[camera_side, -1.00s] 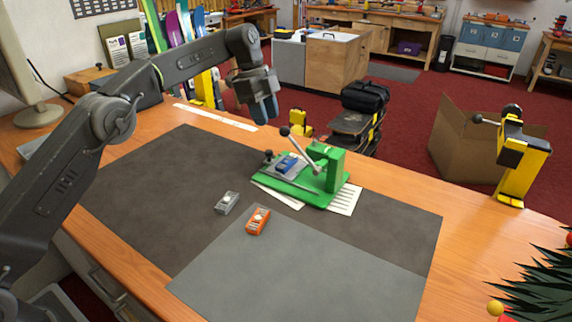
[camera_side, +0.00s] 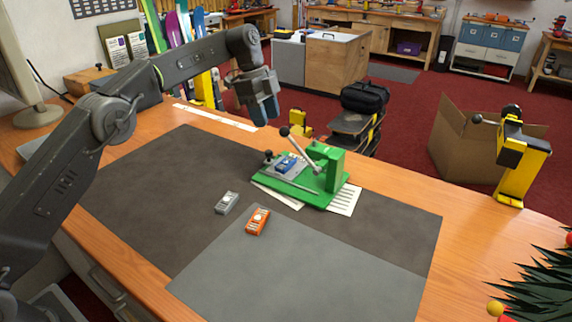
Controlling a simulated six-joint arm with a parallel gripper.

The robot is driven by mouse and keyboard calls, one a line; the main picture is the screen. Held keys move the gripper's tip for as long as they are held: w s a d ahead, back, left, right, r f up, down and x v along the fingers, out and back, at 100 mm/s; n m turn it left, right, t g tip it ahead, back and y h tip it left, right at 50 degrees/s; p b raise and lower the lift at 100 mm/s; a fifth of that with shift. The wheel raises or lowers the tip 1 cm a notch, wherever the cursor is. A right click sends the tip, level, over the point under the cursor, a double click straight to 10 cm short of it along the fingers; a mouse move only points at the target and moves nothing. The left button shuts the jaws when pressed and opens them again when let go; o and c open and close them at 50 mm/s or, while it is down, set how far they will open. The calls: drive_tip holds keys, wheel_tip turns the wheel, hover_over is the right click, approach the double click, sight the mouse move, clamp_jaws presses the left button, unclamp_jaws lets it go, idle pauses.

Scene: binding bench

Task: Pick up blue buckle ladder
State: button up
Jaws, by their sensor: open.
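The blue buckle ladder (camera_side: 286,165) is a small blue piece on the metal plate of a green press-like fixture (camera_side: 327,187) on the bench. The fixture's lever with a dark knob (camera_side: 285,131) rises beside and above it. My gripper (camera_side: 264,115) is above the bench, up and a little left of the blue piece, pointing down. It is open, with nothing seen between its fingers, and is apart from the blue piece. The fingers overlap in this view, so the gap is hard to see.
A grey piece (camera_side: 227,203) and an orange piece (camera_side: 258,221) lie on the mats in front of the fixture. White sheets (camera_side: 345,200) lie partly under it. A yellow and black clamp (camera_side: 523,160) stands at the right bench edge.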

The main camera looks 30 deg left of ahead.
sight(282, 165)
drive_tip(key=n, duration=0.1)
drive_tip(key=d+n, duration=0.1)
drive_tip(key=n, duration=0.1)
drive_tip(key=shift+s+d+f+y, duration=0.1)
drive_tip(key=shift+s+f+y, duration=0.1)
drive_tip(key=shift+y, duration=0.1)
drive_tip(key=d+n+y, duration=0.1)
drive_tip(key=n, duration=0.3)
drive_tip(key=s+d+f+n, duration=0.1)
drive_tip(key=n, duration=0.4)
drive_tip(key=d+n+y, duration=0.1)
drive_tip(key=d+n, duration=0.1)
drive_tip(key=n, duration=0.3)
drive_tip(key=shift+s+f+y, duration=0.3)
drive_tip(key=shift+s+f, duration=0.1)
drive_tip(key=shift+w+d+f, duration=0.2)
drive_tip(key=shift+d+f, duration=0.05)
drive_tip(key=shift+f, duration=0.35)
wheel_tip(282, 165, down, 7)
drive_tip(key=shift+f, duration=0.2)
drive_tip(key=c, duration=0.7)
